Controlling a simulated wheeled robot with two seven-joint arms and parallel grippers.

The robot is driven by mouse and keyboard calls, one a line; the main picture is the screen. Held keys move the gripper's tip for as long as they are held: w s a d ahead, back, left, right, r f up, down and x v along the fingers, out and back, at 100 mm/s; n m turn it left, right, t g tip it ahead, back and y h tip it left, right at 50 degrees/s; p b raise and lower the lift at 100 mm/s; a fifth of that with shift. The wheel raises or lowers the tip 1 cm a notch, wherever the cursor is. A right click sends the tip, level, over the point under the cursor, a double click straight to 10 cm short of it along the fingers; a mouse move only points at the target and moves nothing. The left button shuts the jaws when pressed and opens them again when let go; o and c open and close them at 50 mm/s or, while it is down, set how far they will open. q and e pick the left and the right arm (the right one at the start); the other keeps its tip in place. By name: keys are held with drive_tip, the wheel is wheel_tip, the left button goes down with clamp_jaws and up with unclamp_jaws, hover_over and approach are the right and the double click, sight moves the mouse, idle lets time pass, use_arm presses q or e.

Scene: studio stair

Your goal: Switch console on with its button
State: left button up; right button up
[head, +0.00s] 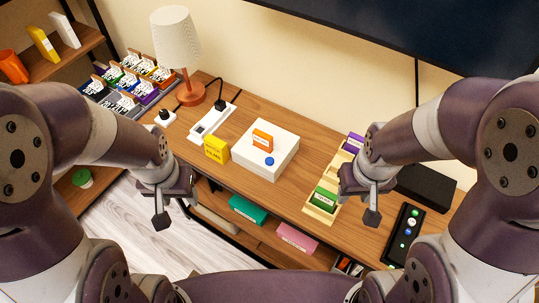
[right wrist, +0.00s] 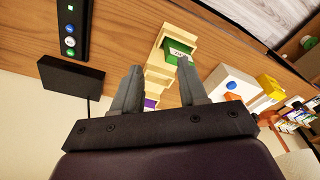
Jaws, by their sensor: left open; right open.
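The console (head: 265,160) is a white box on the wooden desk, near the middle of the head view. A blue round button (head: 269,161) is on its top, and an orange cartridge (head: 262,140) stands upright in its top. In the right wrist view the console (right wrist: 222,78) is right of the fingers, with its blue button (right wrist: 231,85) visible. My left gripper (head: 175,205) is open and empty, left of and in front of the console. My right gripper (head: 360,203) is open and empty, to the console's right, near the cartridge rack. Neither touches the console.
A yellow cartridge (head: 216,149) stands left of the console. A power strip (head: 213,121), a lamp (head: 178,45) and a cartridge tray (head: 120,100) lie farther left. A stepped wooden rack (head: 320,210), a black remote (head: 402,235) and a black box (head: 425,187) are right.

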drive_tip(key=shift+s+d, duration=0.2)
drive_tip(key=shift+d, duration=0.1)
clamp_jaws()
drive_tip(key=shift+w+a, duration=0.35)
drive_tip(key=shift+w, duration=0.2)
drive_tip(key=shift+s+d, duration=0.15)
drive_tip(key=shift+s, duration=0.05)
idle(0.5)
